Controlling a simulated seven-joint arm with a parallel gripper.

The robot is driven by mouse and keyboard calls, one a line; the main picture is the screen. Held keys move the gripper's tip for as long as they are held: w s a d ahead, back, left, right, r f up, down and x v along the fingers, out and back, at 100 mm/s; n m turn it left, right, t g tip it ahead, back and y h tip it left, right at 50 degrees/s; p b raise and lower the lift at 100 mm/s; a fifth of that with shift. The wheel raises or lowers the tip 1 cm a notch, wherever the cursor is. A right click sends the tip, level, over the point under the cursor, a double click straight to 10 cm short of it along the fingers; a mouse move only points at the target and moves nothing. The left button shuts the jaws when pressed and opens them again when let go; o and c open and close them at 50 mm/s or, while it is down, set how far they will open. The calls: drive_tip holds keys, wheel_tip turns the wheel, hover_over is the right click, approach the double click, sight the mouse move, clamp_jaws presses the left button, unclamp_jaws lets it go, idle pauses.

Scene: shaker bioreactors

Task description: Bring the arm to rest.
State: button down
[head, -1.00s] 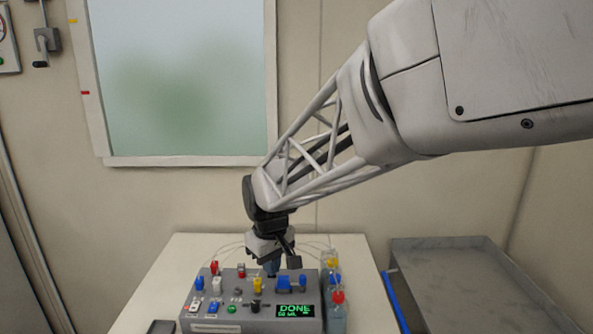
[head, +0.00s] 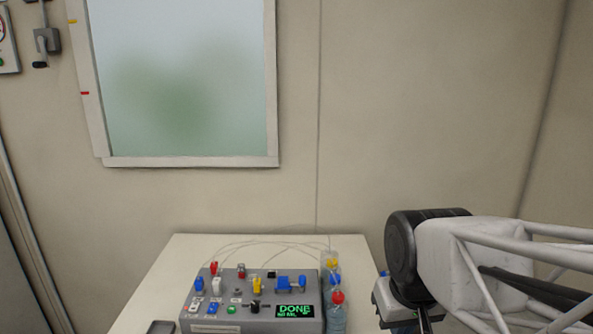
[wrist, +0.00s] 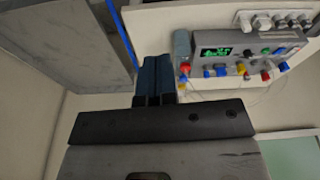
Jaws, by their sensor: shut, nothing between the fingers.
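My gripper shows in the wrist view with its two blue fingers (wrist: 153,78) pressed together and nothing between them. In the head view the wrist end of my arm is at the lower right, to the right of the white table (head: 185,255); the fingertips are cut off by the bottom edge. The grey control box (head: 205,325) on the table has several coloured knobs and switches and a green display (head: 294,310) reading DONE. The box also shows upside down at the upper right of the wrist view (wrist: 222,36), apart from my fingers.
Bottles with red, yellow and blue caps (head: 336,318) stand at the box's right end, with thin tubes behind. A grey metal surface (wrist: 60,50) with a blue edge strip (wrist: 121,30) lies left in the wrist view. A framed window (head: 180,85) is on the back wall.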

drive_tip(key=shift+m, duration=0.7)
drive_tip(key=s, duration=0.1)
drive_tip(key=s+d, duration=0.1)
drive_tip(key=s, duration=0.1)
drive_tip(key=s+d+f, duration=0.1)
drive_tip(key=shift+s+d, duration=0.1)
drive_tip(key=shift+s, duration=0.1)
